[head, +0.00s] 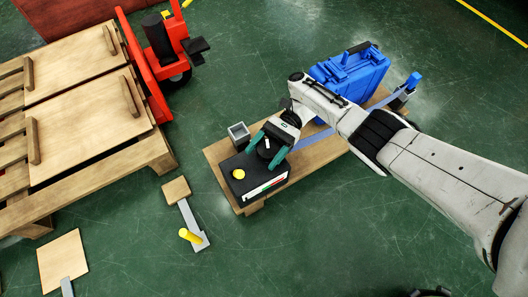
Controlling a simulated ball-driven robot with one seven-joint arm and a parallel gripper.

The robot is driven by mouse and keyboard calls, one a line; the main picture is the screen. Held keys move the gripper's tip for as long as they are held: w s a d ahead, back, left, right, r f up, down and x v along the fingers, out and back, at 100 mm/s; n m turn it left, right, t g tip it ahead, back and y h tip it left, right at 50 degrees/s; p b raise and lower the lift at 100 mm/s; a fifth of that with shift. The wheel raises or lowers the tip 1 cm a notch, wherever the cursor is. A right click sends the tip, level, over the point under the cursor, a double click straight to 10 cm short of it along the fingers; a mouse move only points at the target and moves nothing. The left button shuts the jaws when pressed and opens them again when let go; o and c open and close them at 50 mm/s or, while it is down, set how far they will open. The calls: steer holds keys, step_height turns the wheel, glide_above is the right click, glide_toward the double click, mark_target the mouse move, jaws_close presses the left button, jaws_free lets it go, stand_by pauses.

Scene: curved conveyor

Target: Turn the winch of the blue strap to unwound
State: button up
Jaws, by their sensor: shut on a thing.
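The blue strap (313,138) runs along a wooden board (326,155) on the floor, from a blue-topped post (413,80) at the upper right to the black winch box (238,187) at the lower left. The winch box has a yellow button (238,174) on top and a red, white and green strip (266,187) on its front. My gripper (264,157) reaches down over the back of the box, its teal fingers on either side of a dark round part of the winch. It is shut on that part, which is mostly hidden, so its turn angle cannot be told.
A blue case (349,75) stands behind the strap. A small grey open box (239,133) is just behind the winch box. Wooden pallets (85,125) and a red machine (165,45) fill the left.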

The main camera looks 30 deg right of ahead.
mark_target(267, 156)
steer(key=shift+s+g, duration=0.1)
steer(key=shift+g, duration=0.2)
stand_by(0.4)
steer(key=o, duration=1)
steer(key=shift+c, duration=0.2)
steer(key=r+p, duration=0.4)
steer(key=shift+s+r, duration=0.1)
steer(key=shift+s, duration=0.1)
steer(key=shift+s+r+p, duration=0.25)
steer(key=shift+r+p, duration=0.05)
steer(key=shift+p, duration=0.35)
steer(key=s+r+p, duration=0.8)
steer(key=s+p, duration=0.5)
steer(key=p, duration=0.4)
